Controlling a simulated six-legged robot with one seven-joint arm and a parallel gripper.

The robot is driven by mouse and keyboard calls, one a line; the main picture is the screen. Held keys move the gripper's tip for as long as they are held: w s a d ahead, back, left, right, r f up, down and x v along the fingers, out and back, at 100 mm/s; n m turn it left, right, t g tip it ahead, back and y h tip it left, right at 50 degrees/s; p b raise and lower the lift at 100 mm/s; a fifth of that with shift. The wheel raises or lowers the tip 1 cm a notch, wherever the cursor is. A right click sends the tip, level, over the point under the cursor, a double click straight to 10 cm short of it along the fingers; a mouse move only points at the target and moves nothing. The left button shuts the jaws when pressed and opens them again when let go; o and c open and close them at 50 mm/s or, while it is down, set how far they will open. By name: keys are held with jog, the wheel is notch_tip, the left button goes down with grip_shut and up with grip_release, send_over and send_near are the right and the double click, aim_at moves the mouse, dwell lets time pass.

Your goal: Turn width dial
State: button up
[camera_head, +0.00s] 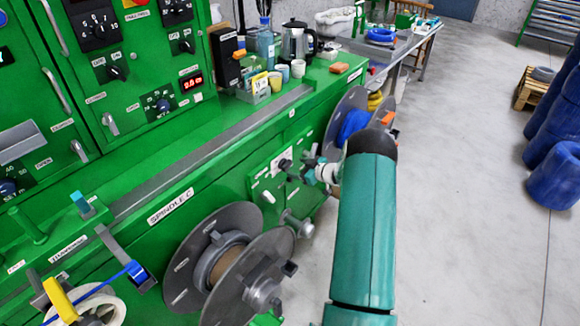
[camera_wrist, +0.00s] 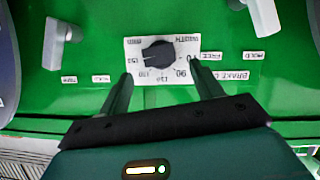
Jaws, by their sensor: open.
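The width dial (camera_wrist: 158,50) is a dark round knob on a white plate marked WIDTH, with numbers along its rim. The plate is fixed on a green panel. My gripper (camera_wrist: 160,72) is open and empty in the wrist view, with one fingertip low on each side of the knob. I cannot tell how far the tips are from the panel. In the head view the dial (camera_head: 285,163) is small and partly behind my gripper (camera_head: 294,172). The knob's exact pointer setting is too blurred to read.
White lever handles (camera_wrist: 263,16) and (camera_wrist: 54,45) stick out of the panel on both sides of the dial. A grey spool (camera_head: 205,262) stands below and left, and a reel with blue cable (camera_head: 352,124) stands behind my arm. Open floor (camera_head: 470,220) lies to the right.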

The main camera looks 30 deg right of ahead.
aim_at(288, 165)
jog(key=x, duration=0.5)
jog(key=shift+w, duration=0.1)
jog(key=shift+c, duration=0.3)
jog(key=c, duration=0.9)
